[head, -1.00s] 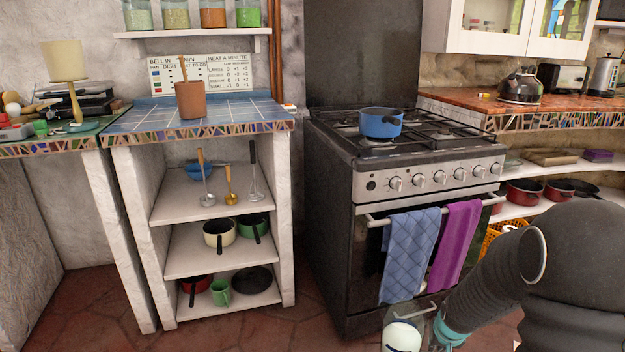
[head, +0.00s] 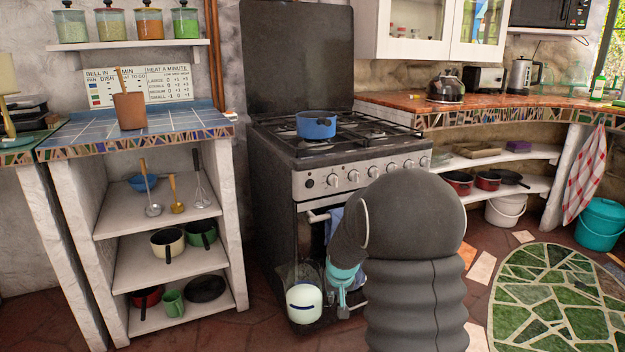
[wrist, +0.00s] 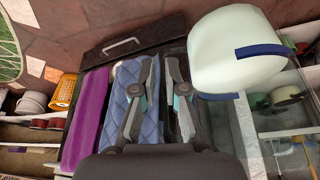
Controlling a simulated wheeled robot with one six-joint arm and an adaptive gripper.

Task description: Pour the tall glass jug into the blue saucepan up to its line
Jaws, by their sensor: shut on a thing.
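The tall glass jug (head: 305,297) holds a pale, milky liquid and has a dark blue mark on its side. It looks upright, low in front of the oven. My gripper (head: 343,298) is shut on the jug at its right side; the clear glass makes the exact grip hard to see. In the wrist view the jug's pale contents (wrist: 235,50) show to the right of my gripper's fingers (wrist: 158,65). The blue saucepan (head: 316,125) stands on the hob, higher than the jug and apart from it. Its inside and any line in it are hidden.
The black stove (head: 275,200) has knobs and an oven rail along its front. Blue (wrist: 130,100) and purple (wrist: 85,120) towels hang there. An open shelf unit (head: 165,275) with pots stands left.

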